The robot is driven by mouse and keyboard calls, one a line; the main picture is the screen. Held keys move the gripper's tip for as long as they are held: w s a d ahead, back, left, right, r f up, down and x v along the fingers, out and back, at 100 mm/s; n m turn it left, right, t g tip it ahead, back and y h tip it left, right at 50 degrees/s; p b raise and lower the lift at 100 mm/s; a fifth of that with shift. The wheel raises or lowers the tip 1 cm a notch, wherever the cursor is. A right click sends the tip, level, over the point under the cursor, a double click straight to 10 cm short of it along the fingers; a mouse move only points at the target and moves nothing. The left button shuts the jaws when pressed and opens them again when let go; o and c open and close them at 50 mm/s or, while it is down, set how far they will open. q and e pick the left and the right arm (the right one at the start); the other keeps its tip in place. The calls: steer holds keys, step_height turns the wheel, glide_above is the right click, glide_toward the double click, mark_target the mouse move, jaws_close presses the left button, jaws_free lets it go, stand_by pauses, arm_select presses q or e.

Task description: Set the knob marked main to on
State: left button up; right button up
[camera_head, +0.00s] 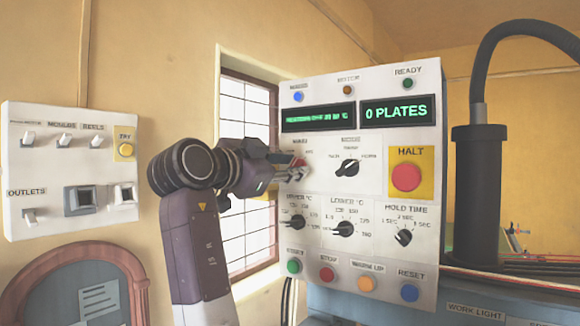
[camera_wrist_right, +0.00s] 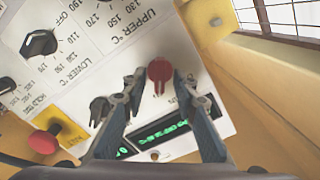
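The main knob is red (camera_wrist_right: 160,72) and sits on the white control panel (camera_head: 318,255). In the wrist view its narrow pointer end points down the picture. In the head view my right gripper (camera_head: 292,168) is at the panel's left column, just below the main label, and hides most of the knob. In the wrist view the two fingers stand on either side of the knob, with a gap visible on each side. The right gripper is open and holds nothing. My left gripper is not in view.
Close by are a black selector knob (camera_head: 347,168), the lower temperature knob (camera_head: 343,229) and the red halt button (camera_head: 406,177). The left display (camera_head: 318,117) is lit. A switch panel (camera_head: 70,165) hangs at left. A thick black pipe (camera_head: 478,190) stands at right.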

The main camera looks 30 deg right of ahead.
steer(key=v, duration=1.2)
stand_by(0.4)
